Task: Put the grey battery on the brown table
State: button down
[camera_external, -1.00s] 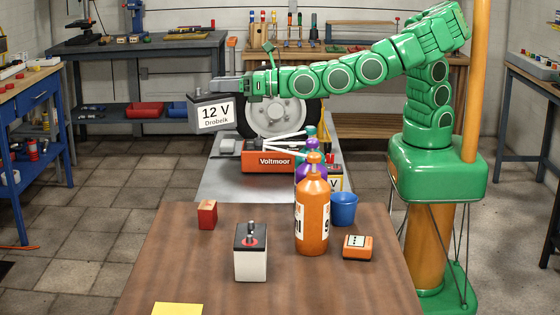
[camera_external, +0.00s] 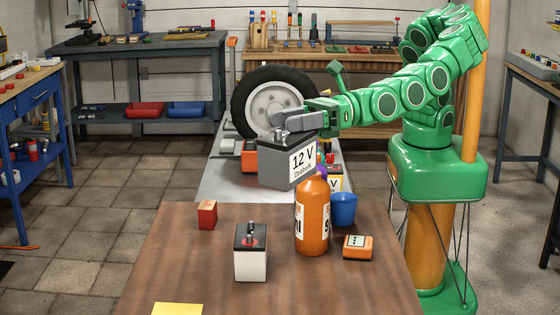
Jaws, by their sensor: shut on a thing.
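The grey battery (camera_external: 275,169), with a dark top and a white "12 V Drobeik" label, hangs in the air. My gripper (camera_external: 290,122) is shut on it at its top. In the picture the battery is in front of the grey table, near the far edge of the brown table (camera_external: 180,260). Its lower right corner overlaps the orange bottle's top. I cannot tell whether they touch. The wheel and the orange "Voltmoor" box behind it are partly hidden.
On the brown table stand a white battery with a black top (camera_external: 250,258), an orange bottle (camera_external: 312,225), a red block (camera_external: 207,214), a blue cup (camera_external: 344,208), an orange meter (camera_external: 358,247) and a yellow sheet (camera_external: 177,309). The table's left part is mostly clear. A grey table (camera_external: 222,185) adjoins behind.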

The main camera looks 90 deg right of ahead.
jog(key=s+a+r+n+g+y, duration=0.1)
jog(key=s+a+n+g+y, duration=0.15)
jog(key=s+a, duration=0.7)
notch_tip(320, 180, down, 26)
jog(key=shift+d+r+t, duration=0.15)
jog(key=shift+d+t, duration=0.15)
jog(key=shift+t, duration=0.05)
dwell(1.2)
jog(key=shift+m+y, duration=0.25)
jog(key=shift+c, duration=1.9)
grip_release()
jog(key=v, duration=1.2)
